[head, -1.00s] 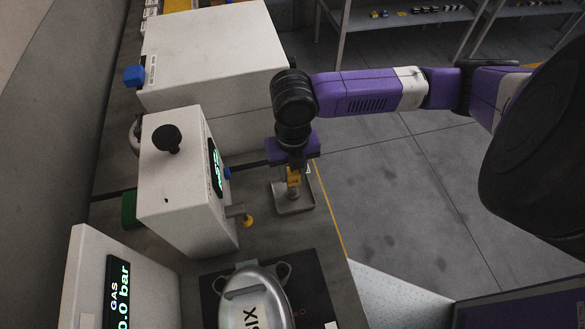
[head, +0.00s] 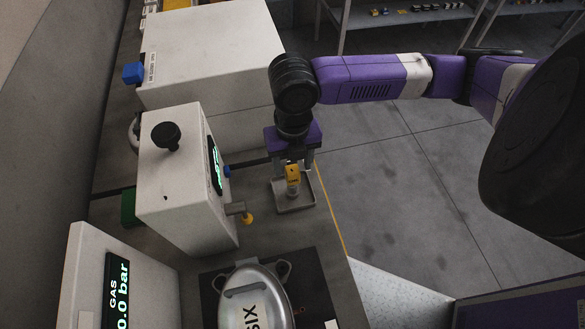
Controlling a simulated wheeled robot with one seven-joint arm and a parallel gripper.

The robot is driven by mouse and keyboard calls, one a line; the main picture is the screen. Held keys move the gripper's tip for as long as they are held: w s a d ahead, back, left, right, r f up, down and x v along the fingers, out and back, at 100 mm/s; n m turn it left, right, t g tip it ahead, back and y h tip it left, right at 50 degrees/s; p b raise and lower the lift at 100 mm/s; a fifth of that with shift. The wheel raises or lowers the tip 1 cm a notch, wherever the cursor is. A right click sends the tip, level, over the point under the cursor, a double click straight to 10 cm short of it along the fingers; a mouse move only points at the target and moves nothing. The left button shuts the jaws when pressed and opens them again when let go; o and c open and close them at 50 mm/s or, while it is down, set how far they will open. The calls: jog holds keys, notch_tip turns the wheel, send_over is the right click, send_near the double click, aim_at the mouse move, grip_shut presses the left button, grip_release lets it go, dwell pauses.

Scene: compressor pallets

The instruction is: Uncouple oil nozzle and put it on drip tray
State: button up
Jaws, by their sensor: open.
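The tray is a small grey metal square with a raised rim on the bench edge. My gripper (head: 294,168) is open, directly above and around the nozzle's top, with its purple body just behind it. I cannot tell whether the fingers still touch the nozzle. A white unit (head: 180,180) with a green display, a black knob and a small metal outlet (head: 236,209) stands left of the tray.
A large white box (head: 210,50) with a blue knob stands behind. A silver lidded vessel (head: 255,295) sits on a dark mat in front. A gas display unit (head: 120,280) is at the lower left. Open floor (head: 400,190) lies right of the bench's yellow edge.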

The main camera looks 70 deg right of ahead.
jog(key=shift+r, duration=2.35)
jog(key=shift+a, duration=0.1)
jog(key=w+a+f+m+t+y, duration=0.2)
jog(key=w+a+m+t, duration=0.4)
jog(key=w+m, duration=0.15)
jog(key=s+a+m+t+h+b, duration=0.1)
jog(key=s+a+m+t+b, duration=0.2)
jog(key=s+m, duration=0.6)
jog(key=s+a+f+m+t+b, duration=0.1)
jog(key=s+a+m+t+b, duration=0.3)
jog(key=s+a+m, duration=0.4)
jog(key=shift+s+f+m+t+h, duration=0.2)
jog(key=shift+s+m+t+h, duration=0.45)
jog(key=shift+s, duration=0.65)
jog(key=shift+y, duration=0.25)
